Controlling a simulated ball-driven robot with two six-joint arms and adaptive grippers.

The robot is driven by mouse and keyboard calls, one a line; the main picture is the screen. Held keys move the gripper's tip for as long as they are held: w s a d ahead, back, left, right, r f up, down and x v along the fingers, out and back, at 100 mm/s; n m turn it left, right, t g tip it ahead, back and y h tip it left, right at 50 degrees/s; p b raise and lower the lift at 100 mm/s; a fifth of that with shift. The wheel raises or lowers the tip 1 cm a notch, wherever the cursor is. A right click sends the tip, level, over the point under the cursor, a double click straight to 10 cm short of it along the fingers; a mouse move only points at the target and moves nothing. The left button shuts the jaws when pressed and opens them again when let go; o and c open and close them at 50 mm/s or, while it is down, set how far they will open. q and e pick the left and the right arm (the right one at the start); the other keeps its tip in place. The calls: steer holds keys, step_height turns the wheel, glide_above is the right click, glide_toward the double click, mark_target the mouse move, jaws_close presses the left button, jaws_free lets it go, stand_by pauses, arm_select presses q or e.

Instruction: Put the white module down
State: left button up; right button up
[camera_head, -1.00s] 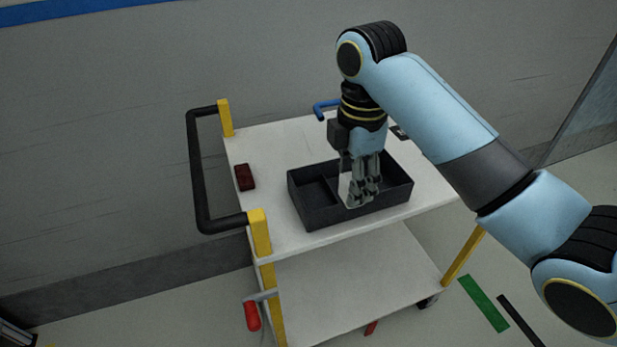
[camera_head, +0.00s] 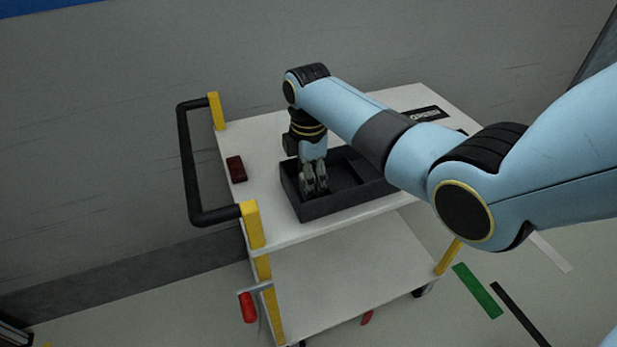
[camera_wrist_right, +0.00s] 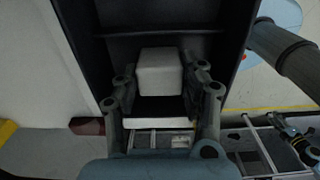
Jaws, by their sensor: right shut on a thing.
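The white module (camera_wrist_right: 160,72) shows in the right wrist view as a pale block between the fingers of my right gripper (camera_wrist_right: 160,85). In the head view the right gripper (camera_head: 314,190) points down inside the left part of the dark tray (camera_head: 345,207) on the cart, and its fingers hide the module. The gripper is shut on the module. The tray's dark floor and a divider show around the module in the wrist view. I cannot tell whether the module touches the tray floor.
The tray stands on a white cart top (camera_head: 275,237) with a black handle (camera_head: 190,165) at its left. A dark red block (camera_head: 236,169) lies left of the tray. A black labelled item (camera_head: 425,114) lies at the back right. A wall stands behind.

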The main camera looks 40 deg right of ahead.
steer(key=shift+f, duration=0.1)
steer(key=o, duration=1.2)
steer(key=shift+r, duration=0.55)
step_height(320, 180, up, 7)
steer(key=shift+f, duration=0.1)
